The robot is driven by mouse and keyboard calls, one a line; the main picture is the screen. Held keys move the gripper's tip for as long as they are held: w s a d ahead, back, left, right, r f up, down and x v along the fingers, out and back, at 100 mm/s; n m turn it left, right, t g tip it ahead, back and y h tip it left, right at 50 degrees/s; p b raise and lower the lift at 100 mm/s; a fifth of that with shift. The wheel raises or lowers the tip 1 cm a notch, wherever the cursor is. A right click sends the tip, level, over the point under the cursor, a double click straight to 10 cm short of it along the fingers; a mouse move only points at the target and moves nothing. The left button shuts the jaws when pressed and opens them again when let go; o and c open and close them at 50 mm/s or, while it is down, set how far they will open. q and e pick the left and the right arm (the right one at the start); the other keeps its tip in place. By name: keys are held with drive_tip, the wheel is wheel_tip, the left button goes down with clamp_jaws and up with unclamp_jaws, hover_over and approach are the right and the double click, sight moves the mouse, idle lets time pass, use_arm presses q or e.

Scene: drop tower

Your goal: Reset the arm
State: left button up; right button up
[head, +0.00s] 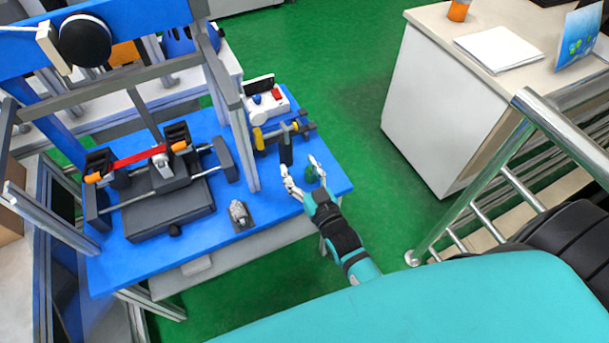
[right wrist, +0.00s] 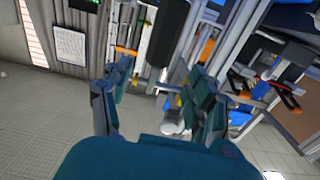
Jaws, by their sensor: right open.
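My right arm reaches in from the bottom right of the head view. Its gripper (head: 300,167) is open, fingers apart, at the right part of the blue table (head: 270,205), with nothing seen between the fingers. In the right wrist view the open fingers (right wrist: 158,92) also stand apart and empty. A black and yellow clamp-like device (head: 283,135) stands just beyond the fingertips; I cannot tell whether they touch. The drop tower's grey frame (head: 240,140) rises left of the gripper. My left gripper is not in view.
A black fixture (head: 170,205) with a red bar (head: 138,157) fills the table's left side. A small grey part (head: 239,213) lies near the front edge. A white box with a red button (head: 268,103) stands behind. A white counter (head: 440,105) and metal railing (head: 480,195) stand right.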

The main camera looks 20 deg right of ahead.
drive_tip(key=s+f+g, duration=0.1)
drive_tip(key=s+f, duration=0.1)
drive_tip(key=f, duration=0.3)
drive_tip(key=s+a+f+g, duration=0.1)
drive_tip(key=s+f+g, duration=0.1)
drive_tip(key=f, duration=0.3)
drive_tip(key=s+f+g, duration=0.1)
drive_tip(key=s+f, duration=0.2)
drive_tip(key=f, duration=0.2)
drive_tip(key=shift+a+f+n+y, duration=0.25)
drive_tip(key=shift+n+y, duration=0.05)
drive_tip(key=s+d+f+n+g, duration=0.15)
drive_tip(key=s+f+g, duration=0.75)
drive_tip(key=s+f, duration=1.25)
drive_tip(key=s+d+f+g, duration=0.2)
drive_tip(key=s, duration=0.4)
drive_tip(key=s+d+f+g+h, duration=0.1)
drive_tip(key=s+d+f+g, duration=0.1)
drive_tip(key=s, duration=0.5)
drive_tip(key=shift+d+f, duration=0.3)
drive_tip(key=shift+f, duration=0.4)
drive_tip(key=shift+a, duration=0.1)
